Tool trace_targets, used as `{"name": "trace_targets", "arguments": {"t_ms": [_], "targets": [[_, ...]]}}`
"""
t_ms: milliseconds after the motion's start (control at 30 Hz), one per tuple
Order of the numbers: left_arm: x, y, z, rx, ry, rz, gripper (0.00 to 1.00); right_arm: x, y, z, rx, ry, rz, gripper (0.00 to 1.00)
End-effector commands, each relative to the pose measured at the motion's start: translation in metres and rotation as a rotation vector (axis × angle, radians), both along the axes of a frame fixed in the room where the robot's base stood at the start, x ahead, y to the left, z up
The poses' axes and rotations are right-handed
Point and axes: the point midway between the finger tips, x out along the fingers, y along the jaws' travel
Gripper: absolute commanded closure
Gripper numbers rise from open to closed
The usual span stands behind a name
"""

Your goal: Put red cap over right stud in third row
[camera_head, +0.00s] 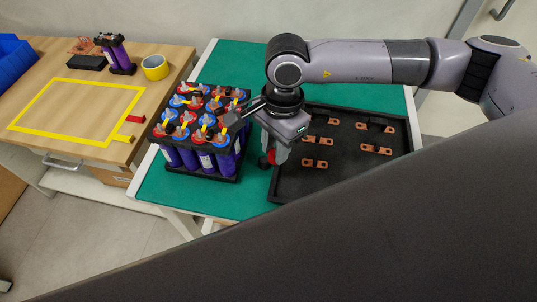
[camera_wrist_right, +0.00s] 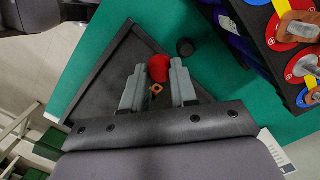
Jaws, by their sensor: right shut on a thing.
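My right gripper (camera_head: 277,156) points down between the battery pack and the black tray. It is shut on a red cap (camera_head: 271,157), which also shows between the fingertips in the right wrist view (camera_wrist_right: 159,68). The battery pack (camera_head: 204,167) has several purple cells in a black frame, with red and blue discs, studs and copper pieces on top. Part of the pack shows at the upper right of the right wrist view (camera_wrist_right: 300,30). My right wrist hides some of its right side. I cannot tell which stud is the right one in the third row.
The black tray (camera_head: 290,183) holds several copper busbars (camera_head: 315,163). On the wooden table (camera_head: 150,100) are a yellow tape roll (camera_head: 155,67) and a purple cell (camera_head: 119,58).

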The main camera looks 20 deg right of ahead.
Motion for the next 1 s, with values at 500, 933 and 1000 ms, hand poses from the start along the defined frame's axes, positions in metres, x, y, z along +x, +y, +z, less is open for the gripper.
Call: {"name": "trace_targets", "arguments": {"t_ms": [500,933,1000], "targets": [[-0.001,0.000,0.001,-0.002,0.000,0.001,0.57,0.018,-0.031,0.032,0.009,0.009,0.659,0.92],[-0.001,-0.001,0.012,-0.004,0.000,0.002,0.57,0.049,-0.030,0.073,0.012,0.006,0.695,0.92],[-0.001,-0.001,0.014,-0.004,0.000,0.002,0.57,0.054,-0.027,0.078,0.010,0.003,0.615,0.92]]}}
